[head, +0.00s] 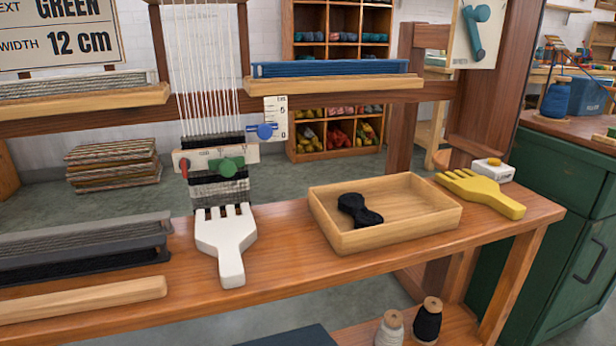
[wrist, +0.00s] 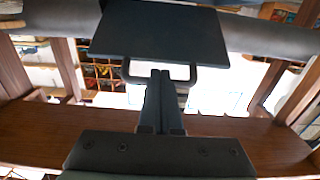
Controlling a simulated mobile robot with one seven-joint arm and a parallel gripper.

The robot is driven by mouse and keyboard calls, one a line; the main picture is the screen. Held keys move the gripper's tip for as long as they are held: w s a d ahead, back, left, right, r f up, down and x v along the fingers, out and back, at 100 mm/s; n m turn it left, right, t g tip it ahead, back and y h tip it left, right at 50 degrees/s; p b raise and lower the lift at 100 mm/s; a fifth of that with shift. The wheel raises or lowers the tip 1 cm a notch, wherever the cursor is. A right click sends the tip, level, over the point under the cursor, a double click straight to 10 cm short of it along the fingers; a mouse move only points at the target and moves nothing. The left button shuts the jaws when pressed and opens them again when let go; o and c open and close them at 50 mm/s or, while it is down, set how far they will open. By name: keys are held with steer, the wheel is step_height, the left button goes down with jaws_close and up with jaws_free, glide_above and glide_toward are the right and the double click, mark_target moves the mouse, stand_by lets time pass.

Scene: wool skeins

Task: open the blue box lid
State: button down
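A dark blue-grey flat panel (wrist: 160,35) fills the upper middle of the wrist view; it looks like the box lid. A grey U-shaped handle (wrist: 132,78) hangs at its near edge. My gripper (wrist: 160,73) points at this handle, its two fingers close together, overlapping the handle in the picture. I cannot tell whether they touch it; nothing shows held between them. In the head view a dark blue flat surface (head: 290,337), likely the same box top, shows at the bottom edge, mostly cut off. My gripper is out of the head view.
A wooden bench (head: 280,270) stands above the blue surface, carrying a wooden tray (head: 430,222) with a black item, a white comb (head: 228,245) and a yellow comb (head: 485,195). White (head: 389,330) and black (head: 428,322) thread spools stand low, right of the blue surface.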

steer(key=shift+w+a+r+p, duration=0.2)
steer(key=shift+w+r+p, duration=0.45)
steer(key=shift+r, duration=0.25)
steer(key=shift+w+a+r+p, duration=0.15)
steer(key=shift+w+r+p, duration=0.25)
steer(key=shift+r+p, duration=0.45)
steer(key=shift+r, duration=0.1)
steer(key=shift+w+a+r+p, duration=0.15)
steer(key=shift+w+r+p, duration=0.2)
steer(key=shift+r, duration=0.1)
steer(key=shift+w+a+r+p, duration=0.2)
steer(key=shift+w+r+p, duration=0.15)
steer(key=shift+w+r, duration=0.2)
steer(key=shift+w+a+r+p, duration=0.15)
steer(key=shift+w+r+p, duration=0.2)
steer(key=shift+w, duration=0.2)
steer(key=shift+r, duration=0.15)
steer(key=shift+w+a+r+p, duration=0.25)
steer(key=shift+w+r, duration=0.25)
steer(key=shift+w, duration=0.3)
steer(key=shift+w+a+r+p, duration=0.25)
steer(key=shift+w+r, duration=0.2)
steer(key=shift+w, duration=0.3)
steer(key=shift+s+d+f+b, duration=0.25)
steer(key=shift+s+f+b, duration=0.05)
steer(key=shift+s+f, duration=0.45)
steer(key=shift+s+d+f+b, duration=0.25)
steer(key=shift+s+f, duration=0.45)
steer(key=shift+f, duration=0.05)
